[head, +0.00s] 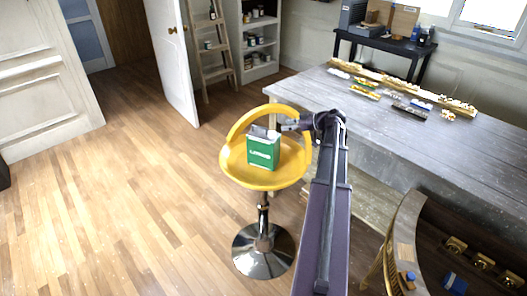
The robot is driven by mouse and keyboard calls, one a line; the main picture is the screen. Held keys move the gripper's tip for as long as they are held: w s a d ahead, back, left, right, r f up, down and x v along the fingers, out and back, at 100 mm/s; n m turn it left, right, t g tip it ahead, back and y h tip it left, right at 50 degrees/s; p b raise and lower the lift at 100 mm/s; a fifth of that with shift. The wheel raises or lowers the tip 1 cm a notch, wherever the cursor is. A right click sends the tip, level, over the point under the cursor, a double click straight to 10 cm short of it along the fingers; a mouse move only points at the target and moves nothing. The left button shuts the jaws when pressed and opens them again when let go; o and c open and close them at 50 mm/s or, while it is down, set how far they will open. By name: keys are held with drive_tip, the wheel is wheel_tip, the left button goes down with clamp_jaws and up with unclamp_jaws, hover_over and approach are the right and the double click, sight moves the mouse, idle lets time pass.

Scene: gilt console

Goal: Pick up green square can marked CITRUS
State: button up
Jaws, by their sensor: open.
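The green square can (263,155) stands upright on the seat of a yellow stool (237,174). It has a white band with lettering too small to read. My gripper (275,130) reaches in from the right at the top of the can, close to its upper edge. The gripper is open. The fingertips are small here, and I cannot tell whether they touch the can or straddle it.
The stool has a raised yellow back rim and a chrome base (264,247). A long grey table (375,115) with gilt pieces stands right. A curved gilt console (405,225) is at the lower right. The wood floor (130,200) to the left is clear.

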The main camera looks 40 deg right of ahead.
sight(263, 128)
drive_tip(key=shift+b+x, duration=1)
drive_tip(key=shift+x, duration=2.1)
drive_tip(key=shift+b+x, duration=1)
drive_tip(key=shift+x, duration=1.6)
clamp_jaws()
